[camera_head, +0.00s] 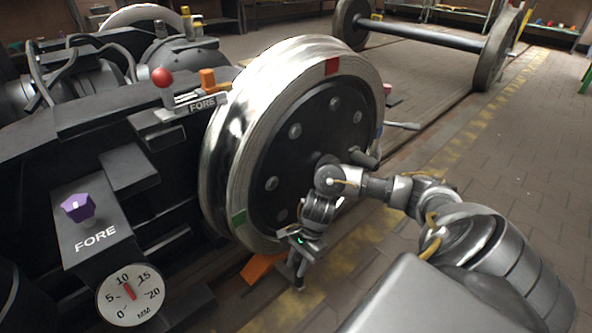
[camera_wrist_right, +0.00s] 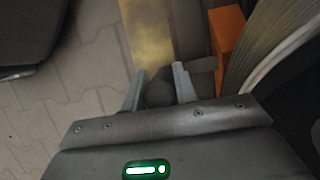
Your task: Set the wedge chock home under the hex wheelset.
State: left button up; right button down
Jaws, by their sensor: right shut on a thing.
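The big steel wheel (camera_head: 240,150) of the wheelset stands upright in the middle of the head view, with a red mark at its top and a green mark low on its rim. The orange wedge chock (camera_head: 262,267) lies low beside the foot of this wheel, partly hidden by it. The chock also shows in the right wrist view (camera_wrist_right: 228,42), close to the wheel's rim (camera_wrist_right: 280,50). My right gripper (camera_head: 297,280) is low in front of the wheel. In the wrist view its fingers (camera_wrist_right: 158,88) are shut on the chock's dark handle. My left gripper is not in view.
A dark bogie frame left of the wheel carries a purple hexagonal knob (camera_head: 77,207), a round MM dial (camera_head: 130,294) and a red ball lever (camera_head: 162,77). Another wheelset (camera_head: 425,35) stands behind. The paved floor at right (camera_head: 500,165) is open.

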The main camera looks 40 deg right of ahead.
jog(key=shift+w+r, duration=0.1)
jog(key=c, duration=1)
grip_release()
